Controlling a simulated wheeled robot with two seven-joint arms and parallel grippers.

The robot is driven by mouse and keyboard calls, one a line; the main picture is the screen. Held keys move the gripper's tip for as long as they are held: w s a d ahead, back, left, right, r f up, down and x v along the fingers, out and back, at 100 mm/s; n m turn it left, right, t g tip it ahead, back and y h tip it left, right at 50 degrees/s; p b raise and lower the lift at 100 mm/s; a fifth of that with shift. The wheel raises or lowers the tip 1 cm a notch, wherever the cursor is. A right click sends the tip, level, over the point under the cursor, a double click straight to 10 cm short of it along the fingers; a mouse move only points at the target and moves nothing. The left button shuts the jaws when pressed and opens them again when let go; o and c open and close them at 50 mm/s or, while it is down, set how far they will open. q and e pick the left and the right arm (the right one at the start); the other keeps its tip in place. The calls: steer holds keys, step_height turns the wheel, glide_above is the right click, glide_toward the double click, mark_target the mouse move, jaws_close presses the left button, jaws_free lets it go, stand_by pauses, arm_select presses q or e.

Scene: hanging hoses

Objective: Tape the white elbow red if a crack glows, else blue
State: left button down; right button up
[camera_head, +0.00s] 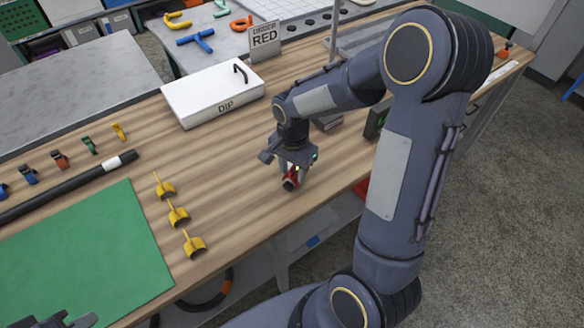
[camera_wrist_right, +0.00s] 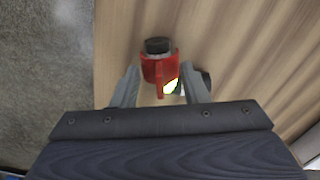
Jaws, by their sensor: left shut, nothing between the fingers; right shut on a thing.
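My right gripper (camera_head: 291,172) is low over the wooden table near its front edge, shut on a red piece (camera_head: 289,184). In the right wrist view the red piece (camera_wrist_right: 158,68) has a dark round end and sits between the fingers. No white elbow can be clearly made out. My left gripper (camera_head: 68,321) is shut and empty at the bottom left, partly cut off by the frame.
A green mat (camera_head: 90,250) lies at the left, with yellow clips (camera_head: 178,214) beside it. My right arm hides the table's right part.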

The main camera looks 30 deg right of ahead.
steer(key=shift+f+b, duration=0.55)
steer(key=shift+f, duration=0.1)
stand_by(0.3)
steer(key=o, duration=1.1)
steer(key=shift+c, duration=0.2)
step_height(320, 180, up, 7)
steer(key=shift+w+f, duration=0.1)
steer(key=shift+r, duration=0.55)
steer(key=shift+s+r, duration=0.2)
steer(key=shift+s, duration=0.05)
steer(key=s+a+r+n+t+y, duration=0.1)
steer(key=s+a+r+n+t, duration=0.2)
steer(key=s+n, duration=0.2)
steer(key=s+a+r+n+t+y, duration=0.2)
steer(key=s+n, duration=0.4)
steer(key=s, duration=0.6)
steer(key=shift+a+r+n+t+y, duration=0.3)
steer(key=shift+a+r+t, duration=0.1)
steer(key=shift+a, duration=0.15)
